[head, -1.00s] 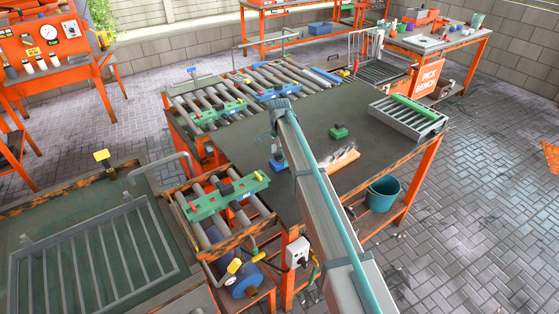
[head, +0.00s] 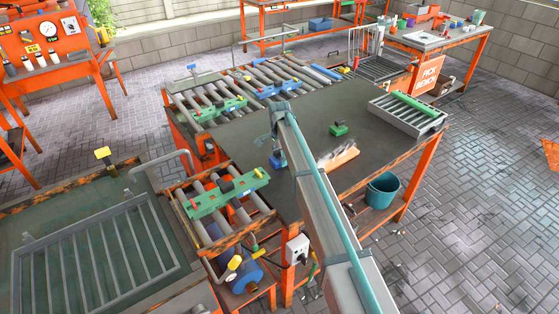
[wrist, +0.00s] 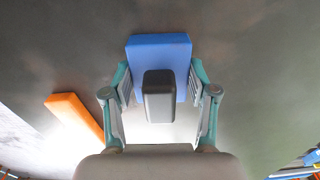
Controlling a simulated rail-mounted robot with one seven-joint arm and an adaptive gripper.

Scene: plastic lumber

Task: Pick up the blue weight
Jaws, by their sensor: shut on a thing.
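The blue weight (wrist: 160,50) is a blue block with a dark grey knob-like handle. In the wrist view it sits between the two teal-and-grey fingers of my gripper (wrist: 160,88), which are shut on it. In the head view the blue weight (head: 278,160) shows just left of my arm, over the dark tabletop (head: 300,115). My arm hides most of the gripper there. I cannot tell for sure whether the weight is clear of the table.
A green weight (head: 338,129) and an orange block (head: 341,157) are to the right on the table. A grey tray (head: 407,117) with a green bar stands at the right edge. Roller conveyors with green and blue carriers lie left and behind. A teal bucket (head: 382,189) is below the table.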

